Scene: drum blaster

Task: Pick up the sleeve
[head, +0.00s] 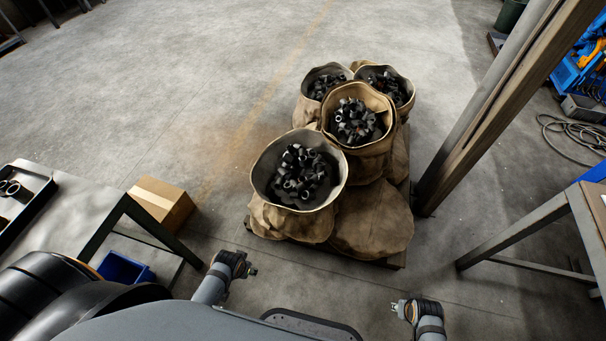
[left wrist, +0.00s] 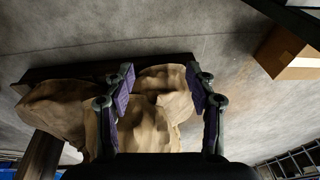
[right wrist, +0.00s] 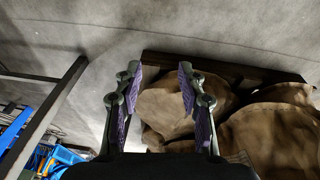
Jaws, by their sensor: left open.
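Several black sleeves (head: 298,172) lie in a heap inside the nearest open sack (head: 262,172). More dark sleeves (head: 355,122) fill the sack behind it, and two further sacks at the back hold similar parts. My left gripper (head: 252,271) is in front of the nearest sack, low and apart from it. In the left wrist view its purple-padded fingers (left wrist: 160,82) are spread with nothing between them. My right gripper (head: 395,306) is further right, in front of the pallet. In the right wrist view its fingers (right wrist: 158,75) are apart and empty. No sleeve shows in either wrist view.
The sacks stand on a dark wooden pallet (head: 398,262). A cardboard box (head: 160,203) and a blue bin (head: 125,268) are at the left by a metal table (head: 75,205). A post (head: 480,110) and another table frame (head: 520,230) stand at the right. Floor beyond the sacks is clear.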

